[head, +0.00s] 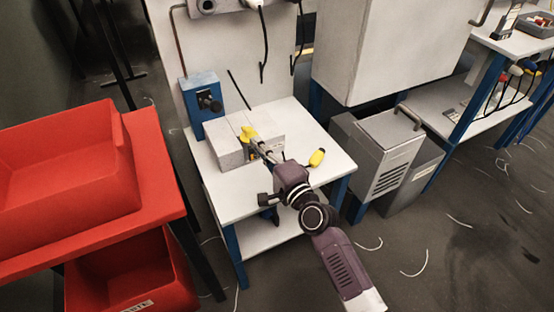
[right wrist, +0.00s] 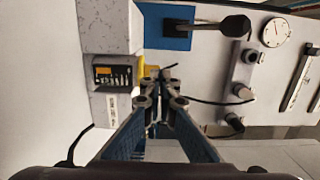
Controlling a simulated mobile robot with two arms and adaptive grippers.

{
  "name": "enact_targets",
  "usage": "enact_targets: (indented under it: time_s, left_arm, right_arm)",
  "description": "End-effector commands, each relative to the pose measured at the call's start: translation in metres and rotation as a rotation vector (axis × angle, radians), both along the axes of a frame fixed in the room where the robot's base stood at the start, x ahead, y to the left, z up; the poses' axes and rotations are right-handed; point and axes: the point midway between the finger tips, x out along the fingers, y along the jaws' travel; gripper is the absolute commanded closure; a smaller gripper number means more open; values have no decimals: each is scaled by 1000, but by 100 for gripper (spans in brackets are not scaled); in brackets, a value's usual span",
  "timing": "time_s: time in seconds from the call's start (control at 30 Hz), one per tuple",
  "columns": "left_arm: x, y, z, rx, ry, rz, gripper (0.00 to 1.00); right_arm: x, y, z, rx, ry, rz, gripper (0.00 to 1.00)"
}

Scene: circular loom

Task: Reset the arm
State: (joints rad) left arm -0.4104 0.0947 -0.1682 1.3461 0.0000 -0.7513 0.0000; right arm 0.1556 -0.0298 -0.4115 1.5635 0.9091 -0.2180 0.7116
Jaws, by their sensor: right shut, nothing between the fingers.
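My right arm (head: 338,262) reaches up from the lower right in the head view, over a small white table. Its gripper (head: 262,150) is at the front of a grey speckled block unit (head: 230,152), close to a yellow part (head: 248,133) on it. In the right wrist view the fingers (right wrist: 160,78) are shut with nothing between them. The block unit (right wrist: 108,30) also shows there, with a dark display panel beside the fingertips. Whether the fingertips touch the yellow part I cannot tell. My left gripper is not in view.
A blue box with a black knob (head: 205,92) stands behind the block. A yellow-handled tool (head: 317,157) lies on the white table (head: 330,165). Red bins (head: 65,165) are on the left, a grey cabinet unit (head: 385,150) on the right. Pale strands litter the floor.

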Motion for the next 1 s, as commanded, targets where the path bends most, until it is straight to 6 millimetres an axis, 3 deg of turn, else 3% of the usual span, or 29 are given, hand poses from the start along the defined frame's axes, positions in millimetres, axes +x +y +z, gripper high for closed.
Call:
enact_targets:
  time_s: [0.33, 0.73, 0.87, 1.0]
  left_arm:
    - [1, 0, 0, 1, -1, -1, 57]
    - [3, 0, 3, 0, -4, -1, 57]
    - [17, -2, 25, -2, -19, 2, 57]
    - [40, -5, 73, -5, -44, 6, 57]
  right_arm:
    - [-50, -46, -3, -3, 1, -18, 100]
    - [-64, -56, -4, -17, -1, -16, 100]
    - [-83, -54, -18, -147, -4, 32, 100]
    - [-126, -59, -53, -442, -1, 134, 100]
